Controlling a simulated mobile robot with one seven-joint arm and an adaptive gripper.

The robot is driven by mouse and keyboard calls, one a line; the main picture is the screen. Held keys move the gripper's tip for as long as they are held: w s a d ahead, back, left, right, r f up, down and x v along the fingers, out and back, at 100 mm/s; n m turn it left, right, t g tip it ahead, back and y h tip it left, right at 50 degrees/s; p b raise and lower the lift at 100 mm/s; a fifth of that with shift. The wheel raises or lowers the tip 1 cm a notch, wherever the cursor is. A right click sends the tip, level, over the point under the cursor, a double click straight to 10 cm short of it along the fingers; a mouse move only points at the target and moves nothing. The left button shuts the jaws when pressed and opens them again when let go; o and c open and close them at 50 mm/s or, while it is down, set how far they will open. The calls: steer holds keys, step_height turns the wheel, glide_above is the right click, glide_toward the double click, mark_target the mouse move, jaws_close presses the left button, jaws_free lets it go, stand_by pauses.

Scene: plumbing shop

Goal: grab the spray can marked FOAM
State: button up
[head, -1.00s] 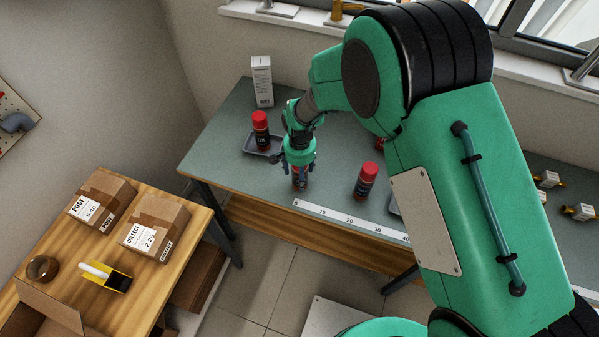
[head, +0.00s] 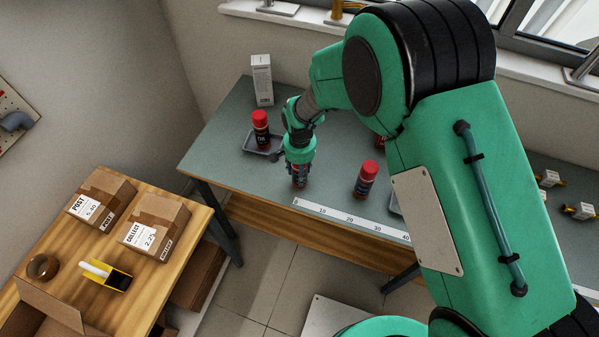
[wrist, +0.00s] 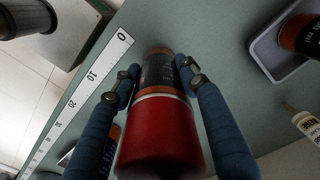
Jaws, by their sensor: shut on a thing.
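My gripper (head: 299,168) points down at the front edge of the grey-green bench and is shut on a spray can (head: 299,183). In the wrist view this can (wrist: 160,132) has a red cap and a dark label with an orange band, between my two blue fingers. Its lettering cannot be read, so I cannot tell whether it is marked FOAM. A similar red-capped can (head: 261,130) stands in a grey tray to the left. Another red-capped can (head: 366,180) with a bluish label stands to the right. Their words are too small to read surely.
A white ruler strip (head: 350,222) runs along the bench's front edge. The grey tray (head: 250,147) and a white box (head: 262,80) are at the left. A further red cap (head: 380,141) shows partly behind my arm. Parcels (head: 155,227) lie on the wooden table.

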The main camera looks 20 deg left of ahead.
steer(key=shift+r, duration=0.75)
steer(key=s+d+r, duration=0.3)
steer(key=s+d, duration=0.6)
steer(key=s, duration=0.3)
steer(key=shift+s+d+r, duration=0.15)
steer(key=shift+s+d, duration=0.15)
steer(key=shift+d, duration=0.1)
